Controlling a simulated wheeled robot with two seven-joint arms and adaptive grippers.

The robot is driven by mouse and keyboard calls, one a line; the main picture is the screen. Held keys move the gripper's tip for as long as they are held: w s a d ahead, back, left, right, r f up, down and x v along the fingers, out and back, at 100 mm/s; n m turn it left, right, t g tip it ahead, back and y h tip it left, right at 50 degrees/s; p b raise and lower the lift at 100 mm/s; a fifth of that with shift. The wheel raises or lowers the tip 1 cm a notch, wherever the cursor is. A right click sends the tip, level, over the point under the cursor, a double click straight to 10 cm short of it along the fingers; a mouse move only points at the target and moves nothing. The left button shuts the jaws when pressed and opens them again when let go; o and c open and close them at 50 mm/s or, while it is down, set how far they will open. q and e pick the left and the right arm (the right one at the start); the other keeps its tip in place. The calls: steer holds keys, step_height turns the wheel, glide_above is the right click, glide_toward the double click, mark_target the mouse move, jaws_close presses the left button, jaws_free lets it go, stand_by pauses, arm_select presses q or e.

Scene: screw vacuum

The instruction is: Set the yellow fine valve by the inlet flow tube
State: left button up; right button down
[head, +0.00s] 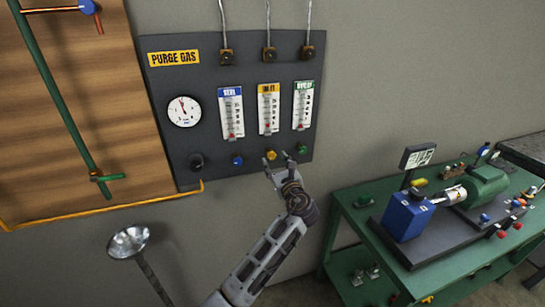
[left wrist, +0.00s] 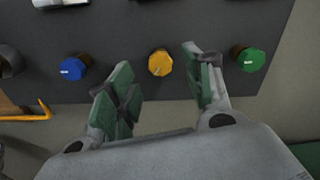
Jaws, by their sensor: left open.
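The yellow fine valve (head: 271,155) is a small knob low on the dark purge gas panel (head: 215,160), below the flow tube with the yellow label, the inlet flow tube (head: 268,108). A red float sits low in that tube. My left gripper (head: 276,166) is open just in front of the yellow valve and slightly below it in the head view. In the left wrist view the yellow valve (left wrist: 160,62) shows between the two spread fingertips of my left gripper (left wrist: 155,75); I see no contact. The right gripper is not in view.
A blue knob (head: 237,160) and a green knob (head: 302,149) flank the yellow valve. A black knob (head: 196,161) and a round gauge (head: 184,111) are further left. A green bench (head: 345,225) with a pump stands at the right. A metal funnel (head: 129,241) is at lower left.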

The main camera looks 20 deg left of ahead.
mark_target(272, 156)
arm_select(q)
steer(key=shift+x, duration=2.25)
steer(key=c, duration=1)
